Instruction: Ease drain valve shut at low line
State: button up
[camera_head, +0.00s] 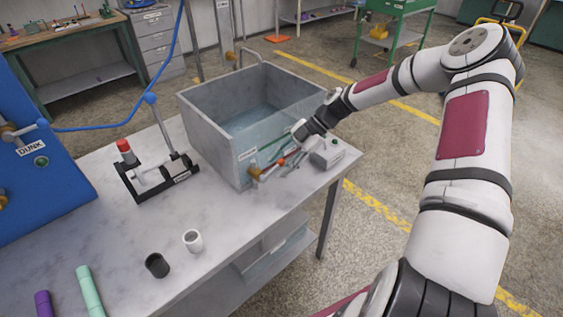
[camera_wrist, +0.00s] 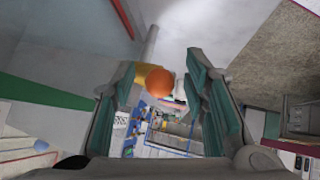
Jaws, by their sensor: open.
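The drain valve (camera_head: 256,173) is a brass fitting low on the front corner of the grey water tank (camera_head: 214,125). Its orange-tipped handle (camera_head: 283,161) points toward my gripper (camera_head: 294,150), which is beside the tank's glass side, above the table. In the wrist view the round orange tip (camera_wrist: 159,82) shows between the two teal-padded fingers of my open gripper (camera_wrist: 160,68), with brass behind it. I cannot tell whether a finger touches it. The valve's exact angle is not clear.
A small grey box (camera_head: 327,155) sits on the table (camera_head: 225,210) close to my gripper. The front table middle is clear.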

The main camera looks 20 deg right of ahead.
jog(key=shift+c, duration=0.2)
grip_shut()
jog(key=shift+f, duration=0.1)
jog(key=shift+w+d+f+y+b, duration=0.15)
jog(key=shift+f+y+b, duration=0.45)
jog(key=shift+b, duration=0.2)
jog(key=shift+f+m+g+y+b, duration=0.35)
jog(key=shift+y+b, duration=0.45)
jog(key=shift+b, duration=0.15)
